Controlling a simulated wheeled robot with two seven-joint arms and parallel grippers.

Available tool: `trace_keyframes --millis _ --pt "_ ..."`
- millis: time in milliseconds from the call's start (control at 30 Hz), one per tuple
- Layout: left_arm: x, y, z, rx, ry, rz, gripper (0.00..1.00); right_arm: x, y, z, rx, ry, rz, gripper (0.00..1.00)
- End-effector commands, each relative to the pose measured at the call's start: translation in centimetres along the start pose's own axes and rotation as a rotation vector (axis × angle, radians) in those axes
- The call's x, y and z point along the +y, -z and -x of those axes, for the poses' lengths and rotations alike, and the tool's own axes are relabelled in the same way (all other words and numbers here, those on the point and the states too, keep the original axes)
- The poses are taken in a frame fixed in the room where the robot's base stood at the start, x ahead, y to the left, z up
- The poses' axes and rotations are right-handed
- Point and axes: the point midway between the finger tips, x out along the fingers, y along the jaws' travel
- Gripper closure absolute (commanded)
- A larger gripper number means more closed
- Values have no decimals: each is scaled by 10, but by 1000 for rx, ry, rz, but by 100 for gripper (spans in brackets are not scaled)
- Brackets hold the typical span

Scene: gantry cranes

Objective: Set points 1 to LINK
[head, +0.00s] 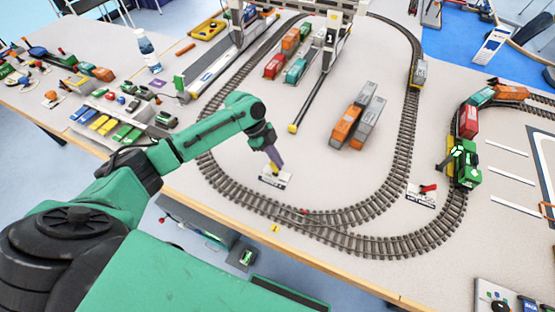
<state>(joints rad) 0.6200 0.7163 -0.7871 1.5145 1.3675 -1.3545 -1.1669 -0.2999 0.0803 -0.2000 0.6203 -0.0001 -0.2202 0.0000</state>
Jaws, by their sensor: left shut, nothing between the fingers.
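My left gripper (276,165) is shut and empty. Its fingers point down at a small white box (270,181), which sits inside the track loop near the table's front edge. The fingers cover much of the box's top, so its lever and label cannot be read, and I cannot tell whether they touch. A second white box (421,198) with a red lever (428,188) stands farther right, between the loop and the right-hand track. The curved track (330,222) and its junction run in front of the boxes. My right gripper is not in view.
A green locomotive (465,165) and red wagon (468,122) stand on the right-hand track. Orange and grey containers (346,126) stand inside the loop. A gantry crane (331,45) stands at the back.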

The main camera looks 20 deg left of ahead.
Motion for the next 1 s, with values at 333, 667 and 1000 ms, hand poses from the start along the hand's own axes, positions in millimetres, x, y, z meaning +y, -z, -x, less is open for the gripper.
trace_keyframes --millis 333,667,1000 --pt "0 3 6 -1 0 0 100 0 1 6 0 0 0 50" --pt "1 38 14 2 2 3 100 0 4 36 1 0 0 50" --pt "1 14 74 -4 8 8 100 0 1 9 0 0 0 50"
